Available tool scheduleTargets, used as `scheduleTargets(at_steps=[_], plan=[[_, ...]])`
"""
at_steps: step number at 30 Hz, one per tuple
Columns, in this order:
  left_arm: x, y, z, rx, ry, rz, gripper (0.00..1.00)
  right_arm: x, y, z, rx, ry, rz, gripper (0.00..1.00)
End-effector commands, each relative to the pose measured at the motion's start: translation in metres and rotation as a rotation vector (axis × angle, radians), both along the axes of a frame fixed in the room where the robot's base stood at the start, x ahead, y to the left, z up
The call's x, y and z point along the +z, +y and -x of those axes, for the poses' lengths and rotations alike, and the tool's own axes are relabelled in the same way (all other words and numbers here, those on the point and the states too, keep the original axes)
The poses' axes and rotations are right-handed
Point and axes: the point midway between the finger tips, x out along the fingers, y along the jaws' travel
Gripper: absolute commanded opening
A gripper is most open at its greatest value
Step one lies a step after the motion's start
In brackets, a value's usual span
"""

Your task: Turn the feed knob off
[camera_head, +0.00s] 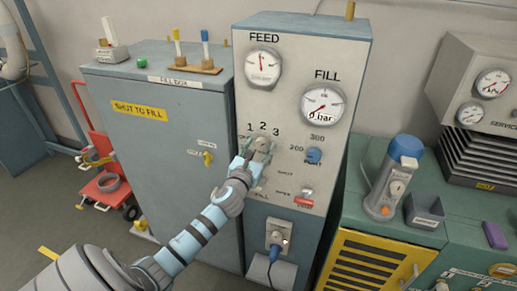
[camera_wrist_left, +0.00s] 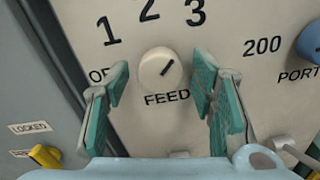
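The feed knob (camera_wrist_left: 160,70) is a round cream dial on the grey panel, above the word FEED. Its dark pointer mark points up and to the right, on the side of the 3. OFF is partly hidden at its left, with 1, 2 and 3 arced above. My left gripper (camera_wrist_left: 158,92) is open, its two teal-padded fingers either side of the knob with a visible gap on each side. In the head view my left gripper (camera_head: 256,160) reaches the panel and partly covers the knob (camera_head: 261,145). My right gripper is not in view.
The FEED gauge (camera_head: 263,65) and FILL gauge (camera_head: 322,103) sit above. A blue PORT knob (camera_head: 314,156) and a red-marked switch (camera_head: 304,202) are to the right. The fill box cabinet (camera_head: 165,130) stands left, with a yellow latch (camera_head: 208,158). A green bench (camera_head: 470,230) is at right.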

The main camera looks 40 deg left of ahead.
Motion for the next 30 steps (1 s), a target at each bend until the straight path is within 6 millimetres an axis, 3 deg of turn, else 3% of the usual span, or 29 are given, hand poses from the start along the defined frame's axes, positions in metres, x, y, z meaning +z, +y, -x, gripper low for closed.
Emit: scheduleTargets(at_steps=[1,7,20,30], plan=[[0.0,0.0,0.0001,0.0,0.0,0.0,0.38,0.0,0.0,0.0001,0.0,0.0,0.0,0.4],[-0.0001,-0.0001,0.0003,0.0,0.0,0.0,0.06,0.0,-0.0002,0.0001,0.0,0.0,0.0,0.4],[0.0002,0.0,0.0004,0.0,-0.025,0.073,0.06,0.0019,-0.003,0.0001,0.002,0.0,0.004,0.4],[0.0004,0.0005,0.0005,0.0,-0.108,0.312,0.06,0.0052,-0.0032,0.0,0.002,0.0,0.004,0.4]])
